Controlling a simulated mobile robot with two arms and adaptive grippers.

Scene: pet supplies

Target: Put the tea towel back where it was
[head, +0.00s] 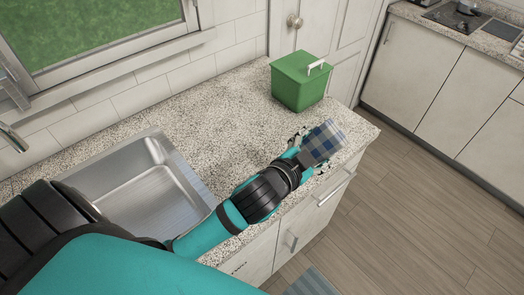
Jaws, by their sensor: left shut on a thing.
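The tea towel (324,137) is a blue, white and grey checked cloth. My left gripper (311,146) is shut on it, near the right front corner of the granite counter (237,108). The towel covers part of the fingers. I cannot tell whether the towel touches the counter top. My right gripper is not in view.
A green lidded bin (299,88) with a white handle stands on the counter just behind the towel. A steel sink (150,190) lies to the left. The counter between sink and bin is clear. A striped mat (313,284) lies on the wooden floor.

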